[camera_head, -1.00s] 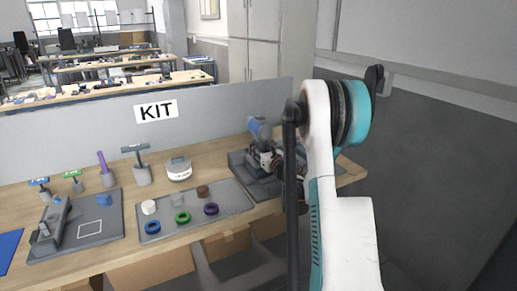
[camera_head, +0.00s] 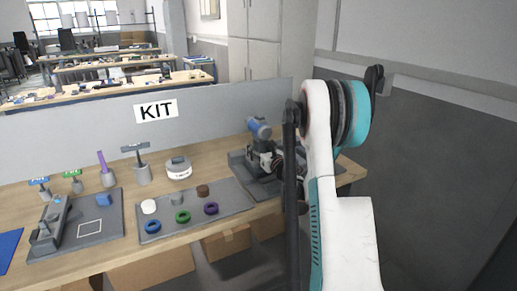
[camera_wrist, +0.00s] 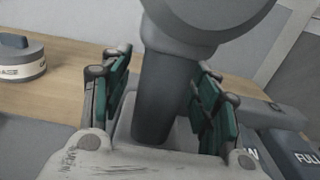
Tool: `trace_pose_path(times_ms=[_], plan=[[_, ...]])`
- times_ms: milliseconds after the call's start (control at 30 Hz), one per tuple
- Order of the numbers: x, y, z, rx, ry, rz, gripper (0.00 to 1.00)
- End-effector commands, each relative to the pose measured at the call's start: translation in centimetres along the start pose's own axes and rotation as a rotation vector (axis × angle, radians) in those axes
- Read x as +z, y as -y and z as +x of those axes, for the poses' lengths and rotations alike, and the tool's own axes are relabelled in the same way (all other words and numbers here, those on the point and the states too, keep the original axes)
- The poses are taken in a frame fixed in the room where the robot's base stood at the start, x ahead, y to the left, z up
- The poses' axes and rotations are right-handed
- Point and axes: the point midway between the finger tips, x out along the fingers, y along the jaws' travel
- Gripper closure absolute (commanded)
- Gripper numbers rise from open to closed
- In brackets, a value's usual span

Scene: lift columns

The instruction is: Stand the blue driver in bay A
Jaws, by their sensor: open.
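The blue driver (camera_head: 258,127) stands on the dark tray at the right end of the bench, its blue body on top. In the wrist view its dark grey handle (camera_wrist: 168,95) rises between the green pads of my gripper (camera_wrist: 160,105), with its rounded body above. My gripper (camera_head: 264,160) is open around the handle, with gaps showing beside the pads. I cannot make out a bay marked A.
The dark tray (camera_head: 238,163) carries labels, one reading FULL (camera_wrist: 306,158). A round white device (camera_head: 179,168) stands to its left. A grey tray (camera_head: 235,199) holds several coloured rings and caps. A grey fixture board (camera_head: 105,235) lies farther left. A grey panel with a KIT sign (camera_head: 156,110) closes the back.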

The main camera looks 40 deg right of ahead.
Motion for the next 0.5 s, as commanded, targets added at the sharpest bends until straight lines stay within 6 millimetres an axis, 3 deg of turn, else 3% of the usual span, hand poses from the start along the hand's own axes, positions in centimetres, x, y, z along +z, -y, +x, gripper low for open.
trace_pose_path(times_ms=[167, 500], plan=[[0.0, 0.1, -1.4, -0.001, 0.000, 0.000, 0.44], [0.1, 0.1, -8.1, -0.002, 0.000, 0.001, 0.44]])
